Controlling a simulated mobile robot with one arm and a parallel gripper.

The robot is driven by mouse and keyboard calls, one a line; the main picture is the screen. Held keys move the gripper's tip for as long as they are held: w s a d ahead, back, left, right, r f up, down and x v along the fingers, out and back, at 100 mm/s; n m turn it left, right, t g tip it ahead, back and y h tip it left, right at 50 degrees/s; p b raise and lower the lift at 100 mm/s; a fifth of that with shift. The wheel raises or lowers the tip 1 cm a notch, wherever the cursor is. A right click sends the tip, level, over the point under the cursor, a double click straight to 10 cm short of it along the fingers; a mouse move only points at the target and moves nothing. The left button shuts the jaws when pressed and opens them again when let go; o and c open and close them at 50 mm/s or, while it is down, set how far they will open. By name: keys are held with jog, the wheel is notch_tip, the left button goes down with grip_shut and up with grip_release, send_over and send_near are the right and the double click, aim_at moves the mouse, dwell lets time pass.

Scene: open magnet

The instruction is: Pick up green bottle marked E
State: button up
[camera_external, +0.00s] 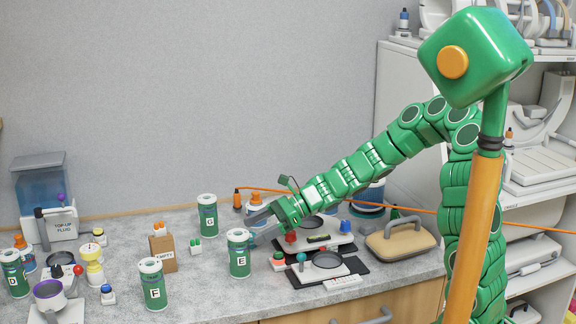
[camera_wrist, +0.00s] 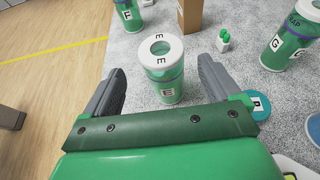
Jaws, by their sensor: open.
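The green bottle marked E (camera_external: 239,254) has a white lid and stands upright on the grey counter, near its front edge. In the wrist view the bottle (camera_wrist: 163,70) stands between and just beyond the two dark fingers of my gripper (camera_wrist: 158,84), with a gap on each side. In the external view my gripper (camera_external: 250,219) reaches in from the right, its fingers close to the bottle's upper part. It is open and empty. Whether a finger touches the bottle cannot be told.
Bottle F (camera_external: 153,284) stands to the left, bottle G (camera_external: 208,215) behind, bottle D (camera_external: 15,273) far left. A cardboard box (camera_external: 163,252) and small green-topped item (camera_external: 195,246) are nearby. The counter immediately left of bottle E is clear.

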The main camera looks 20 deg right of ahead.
aim_at(232, 242)
jog(key=shift+x, duration=4.05)
jog(key=shift+w, duration=0.2)
jog(key=c, duration=1.3)
